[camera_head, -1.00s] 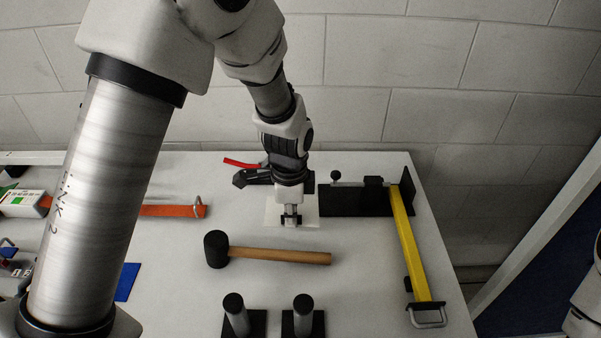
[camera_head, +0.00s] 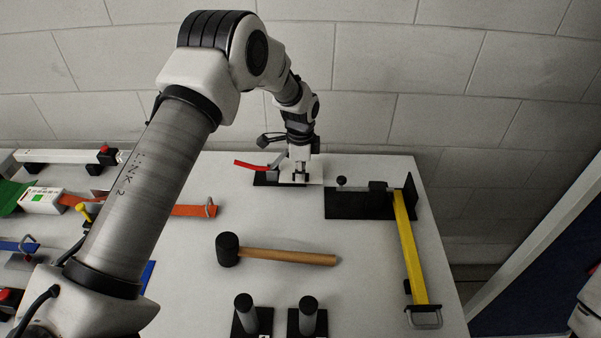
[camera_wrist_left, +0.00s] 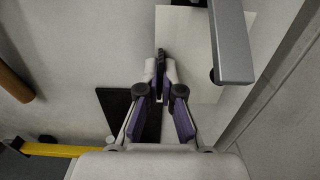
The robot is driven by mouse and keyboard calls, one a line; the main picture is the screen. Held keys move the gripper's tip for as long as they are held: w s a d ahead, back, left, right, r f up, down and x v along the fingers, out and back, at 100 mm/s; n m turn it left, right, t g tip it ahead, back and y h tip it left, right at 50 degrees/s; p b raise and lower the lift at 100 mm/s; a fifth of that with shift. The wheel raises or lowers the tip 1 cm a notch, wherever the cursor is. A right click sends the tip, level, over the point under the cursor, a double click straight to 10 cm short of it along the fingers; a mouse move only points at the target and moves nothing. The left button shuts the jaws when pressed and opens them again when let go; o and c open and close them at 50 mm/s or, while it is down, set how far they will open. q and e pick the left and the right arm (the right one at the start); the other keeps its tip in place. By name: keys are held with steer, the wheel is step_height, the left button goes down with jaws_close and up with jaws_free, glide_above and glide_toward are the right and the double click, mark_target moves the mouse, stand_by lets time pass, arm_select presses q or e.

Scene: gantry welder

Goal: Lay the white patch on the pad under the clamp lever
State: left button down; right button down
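The white patch (camera_head: 316,172) is a thin pale sheet at the back of the table, beside the clamp's black base (camera_head: 265,181). The clamp's red lever (camera_head: 249,165) points left. My left gripper (camera_head: 299,178) is at the patch, fingers downward. In the left wrist view the fingers (camera_wrist_left: 161,88) close around a small dark upright piece (camera_wrist_left: 161,58) at the patch's edge. The patch (camera_wrist_left: 203,85) lies partly behind a grey bar (camera_wrist_left: 232,45) of the clamp. The pad is not clearly visible. I cannot tell whether the patch touches it. My right gripper is out of view.
A black fixture (camera_head: 345,205) with a yellow bar (camera_head: 408,245) stands to the right. A mallet (camera_head: 285,256) lies in front, with two black-topped posts (camera_head: 245,310) nearer. An orange strap (camera_head: 190,211) lies left. The wall is close behind.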

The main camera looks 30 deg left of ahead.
arm_select(q)
steer(key=shift+f, duration=0.45)
steer(key=shift+f, duration=0.15)
steer(key=c, duration=1.3)
jaws_free()
steer(key=shift+r, duration=0.2)
steer(key=shift+w+r, duration=0.1)
steer(key=shift+r, duration=0.25)
step_height(320, 180, up, 11)
steer(key=shift+r+b, duration=0.1)
steer(key=shift+b, duration=1.15)
